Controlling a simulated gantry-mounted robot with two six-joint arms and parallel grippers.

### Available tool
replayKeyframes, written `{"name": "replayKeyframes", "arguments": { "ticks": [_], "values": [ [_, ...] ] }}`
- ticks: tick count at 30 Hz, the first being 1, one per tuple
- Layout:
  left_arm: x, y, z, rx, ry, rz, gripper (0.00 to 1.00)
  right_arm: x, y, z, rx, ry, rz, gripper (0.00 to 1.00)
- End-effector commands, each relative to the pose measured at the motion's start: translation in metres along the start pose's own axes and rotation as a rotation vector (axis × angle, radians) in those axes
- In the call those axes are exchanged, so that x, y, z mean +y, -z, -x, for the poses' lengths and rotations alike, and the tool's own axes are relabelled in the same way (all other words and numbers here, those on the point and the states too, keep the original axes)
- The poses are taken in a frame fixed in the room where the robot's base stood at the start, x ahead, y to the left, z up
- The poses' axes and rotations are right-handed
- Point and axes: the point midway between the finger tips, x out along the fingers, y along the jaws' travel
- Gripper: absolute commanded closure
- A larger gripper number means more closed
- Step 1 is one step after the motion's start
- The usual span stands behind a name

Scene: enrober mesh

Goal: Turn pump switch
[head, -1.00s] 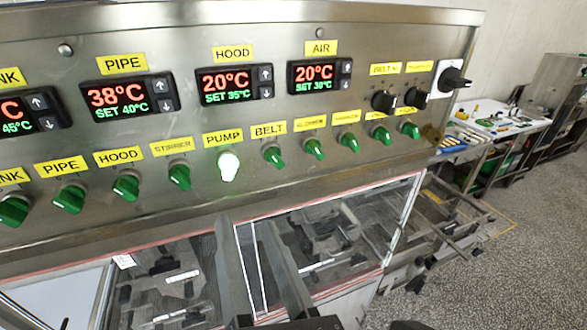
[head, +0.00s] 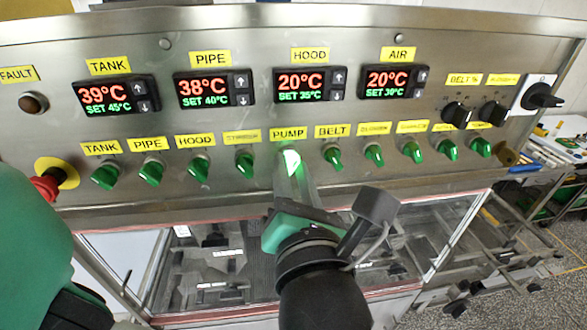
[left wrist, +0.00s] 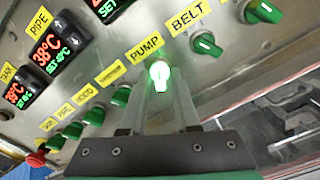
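The pump switch (head: 291,161) is a knob lit bright green under the yellow PUMP label (head: 288,134); it also glows in the left wrist view (left wrist: 160,74). My left gripper (head: 296,180) reaches up to it from below. In the left wrist view its two fingers (left wrist: 160,88) are apart, with the lit knob between their tips. Whether the fingertips touch the knob cannot be told. In the head view the fingers partly cover the knob's lower part. My right gripper is not in view.
The belt switch (head: 332,156) and stirrer switch (head: 245,162) are close on either side. Other green switches continue along the panel (head: 130,205). Temperature displays (head: 302,84) sit above. A red emergency button (head: 47,185) is at left. A clear-walled enclosure lies below.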

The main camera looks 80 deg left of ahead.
Motion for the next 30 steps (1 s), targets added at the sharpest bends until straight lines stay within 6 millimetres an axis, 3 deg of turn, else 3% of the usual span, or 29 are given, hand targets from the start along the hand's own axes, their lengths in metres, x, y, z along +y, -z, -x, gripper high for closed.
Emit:
{"name": "replayKeyframes", "arguments": {
  "ticks": [1,4,19,30],
  "values": [
    [0.000,0.000,0.000,0.000,0.000,0.000,0.82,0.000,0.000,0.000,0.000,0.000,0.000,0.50],
    [0.000,0.000,0.000,0.000,0.000,0.000,1.00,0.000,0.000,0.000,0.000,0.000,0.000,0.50],
    [-0.001,0.001,0.000,0.000,0.000,0.050,1.00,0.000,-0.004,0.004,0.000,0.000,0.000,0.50],
    [-0.002,0.003,0.000,-0.001,0.000,0.301,1.00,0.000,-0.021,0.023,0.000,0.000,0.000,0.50]
  ]
}}
